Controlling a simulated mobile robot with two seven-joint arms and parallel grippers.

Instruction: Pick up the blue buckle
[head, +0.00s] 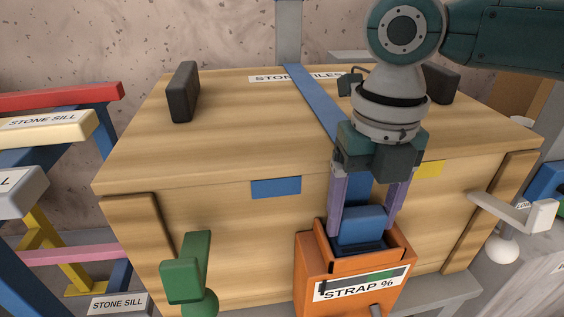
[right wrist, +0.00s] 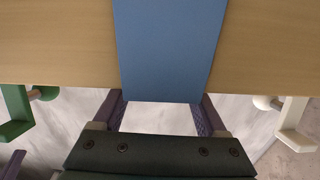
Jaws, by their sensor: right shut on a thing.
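The blue buckle (head: 362,225) is a blue block at the front of the wooden crate, in the open top of an orange box (head: 312,265) labelled "STRAP %". My right gripper (head: 366,222) points down from above, its two purple fingers on either side of the buckle, and is shut on it. A blue strap (head: 315,100) runs over the crate's lid towards the gripper. In the right wrist view a blue band (right wrist: 168,45) reaches down between the fingers (right wrist: 160,112); I cannot tell there where strap ends and buckle begins. My left gripper is out of view.
The large wooden crate (head: 225,130) has black blocks (head: 183,92) on its lid. A green handle (head: 185,275) and a white handle (head: 520,215) stick out in front, either side of the orange box. A rack of coloured bars (head: 60,95) stands left.

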